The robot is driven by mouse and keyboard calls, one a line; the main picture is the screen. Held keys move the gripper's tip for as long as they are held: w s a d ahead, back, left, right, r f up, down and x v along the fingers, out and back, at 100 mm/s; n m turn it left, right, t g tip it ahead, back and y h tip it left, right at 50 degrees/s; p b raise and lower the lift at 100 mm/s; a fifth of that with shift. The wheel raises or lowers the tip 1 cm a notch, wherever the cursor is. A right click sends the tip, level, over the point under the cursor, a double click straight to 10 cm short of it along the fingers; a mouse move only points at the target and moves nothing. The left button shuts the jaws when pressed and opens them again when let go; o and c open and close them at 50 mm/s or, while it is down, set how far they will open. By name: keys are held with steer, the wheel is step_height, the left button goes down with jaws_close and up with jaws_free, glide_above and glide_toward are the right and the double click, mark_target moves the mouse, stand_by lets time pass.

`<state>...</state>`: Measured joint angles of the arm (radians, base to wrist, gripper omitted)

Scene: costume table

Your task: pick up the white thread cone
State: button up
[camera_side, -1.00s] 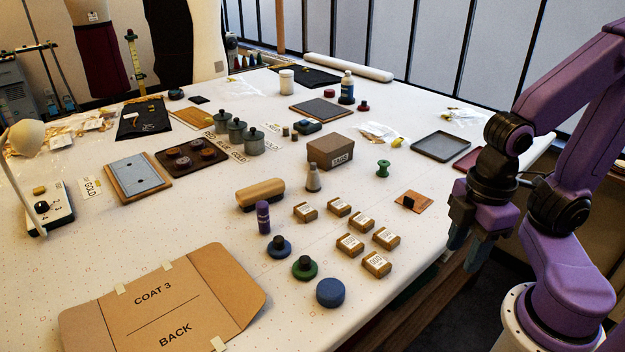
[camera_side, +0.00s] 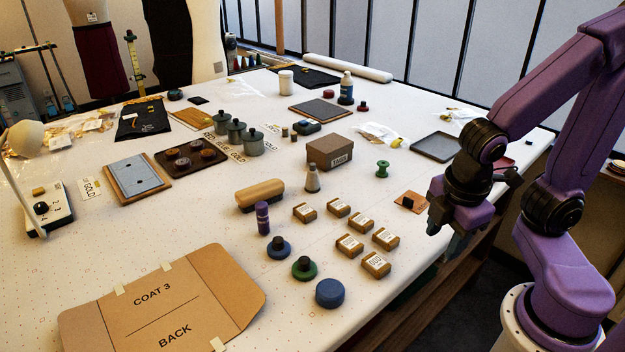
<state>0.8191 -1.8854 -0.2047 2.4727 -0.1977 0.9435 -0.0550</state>
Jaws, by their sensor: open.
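My gripper (camera_side: 447,238) is at the table's right edge, well to the right of the cone and pointing down.
The brown box (camera_side: 330,151) stands close behind the cone and the tan roll (camera_side: 260,194) to its left. Several small labelled boxes (camera_side: 350,244) lie between cone and gripper. A green spool (camera_side: 382,169) and an orange-brown pad (camera_side: 410,201) are to the right.

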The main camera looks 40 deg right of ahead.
steer(key=w+n+t+h, duration=0.5)
steer(key=w+n, duration=0.3)
steer(key=w, duration=0.8)
steer(key=n+t, duration=0.5)
steer(key=n, duration=0.2)
glide_toward(313, 166)
steer(key=shift+h, duration=0.4)
steer(key=x, duration=0.2)
steer(key=f+x, duration=0.1)
steer(key=x, duration=0.2)
steer(key=shift+a, duration=0.1)
steer(key=shift+r+x, duration=0.15)
steer(key=shift+x, duration=1.25)
steer(key=shift+r+x, duration=0.15)
steer(key=shift+x, duration=1.3)
steer(key=shift+w, duration=0.15)
jaws_close()
